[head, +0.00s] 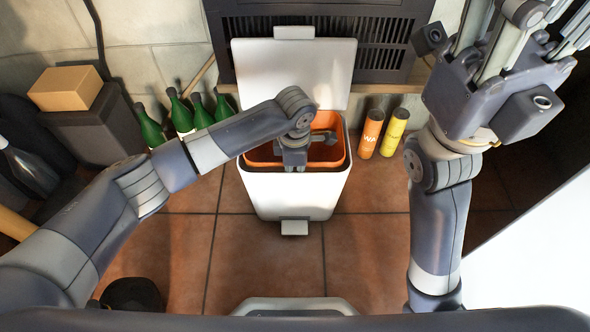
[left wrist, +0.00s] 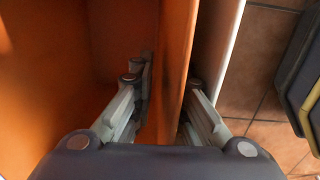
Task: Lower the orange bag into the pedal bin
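The white pedal bin (head: 292,196) stands on the floor with its lid (head: 296,66) raised. The orange bag (head: 337,155) sits inside its mouth, with its rim around the inside of the bin. My left gripper (head: 293,166) points down into the opening. In the left wrist view, the fingers of my left gripper (left wrist: 172,85) stand apart on either side of an upright orange wall of the bag (left wrist: 180,50), with a gap at the left finger. The white bin wall (left wrist: 222,50) is to the right. My right gripper (head: 520,40) is raised, empty, with fingers spread and tips partly out of view.
Several green bottles (head: 151,128) stand left of the bin. An orange can (head: 370,134) and a yellow can (head: 394,132) stand to its right. A dark vented unit (head: 375,40) is behind the lid. Tiled floor (head: 265,265) in front of the bin is clear.

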